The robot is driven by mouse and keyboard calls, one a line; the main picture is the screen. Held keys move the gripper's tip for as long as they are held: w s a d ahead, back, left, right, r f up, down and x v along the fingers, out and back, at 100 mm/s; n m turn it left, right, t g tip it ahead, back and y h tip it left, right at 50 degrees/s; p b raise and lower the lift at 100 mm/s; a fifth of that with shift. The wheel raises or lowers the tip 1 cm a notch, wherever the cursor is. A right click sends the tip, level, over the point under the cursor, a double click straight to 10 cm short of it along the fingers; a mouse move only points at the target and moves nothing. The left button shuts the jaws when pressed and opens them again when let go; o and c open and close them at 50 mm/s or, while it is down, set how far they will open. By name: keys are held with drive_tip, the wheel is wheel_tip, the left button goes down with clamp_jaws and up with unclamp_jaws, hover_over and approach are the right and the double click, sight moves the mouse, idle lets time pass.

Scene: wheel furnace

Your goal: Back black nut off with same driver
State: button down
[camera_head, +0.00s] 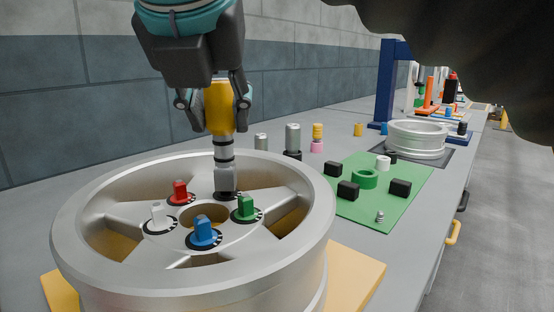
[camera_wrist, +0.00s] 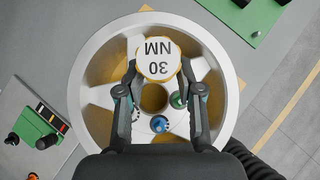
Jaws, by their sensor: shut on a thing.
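A silver wheel (camera_head: 85,200) lies flat on a tan board (camera_head: 345,280). On its hub stand a red nut (camera_head: 180,192), a white nut (camera_head: 159,214), a blue nut (camera_head: 203,231) and a green nut (camera_head: 245,208), each on a dark marked ring. My gripper (camera_head: 217,100) is shut on the yellow driver (camera_head: 220,112), upright above the hub's far position. The driver's grey socket end reaches down to a dark ring there; the black nut is not visible, hidden by the socket. In the wrist view the driver's top (camera_wrist: 158,60) reads "30 NM".
Several other tool pieces (camera_head: 292,138) stand behind the wheel. A green mat (camera_head: 400,205) holds black blocks and a green ring. Farther back are a second silver wheel (camera_head: 418,137) and a blue frame (camera_head: 386,80). The right-hand floor aisle is clear.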

drive_tip(key=shift+f, duration=0.4)
drive_tip(key=c, duration=0.7)
unclamp_jaws()
drive_tip(key=shift+o, duration=0.2)
drive_tip(key=shift+r, duration=0.15)
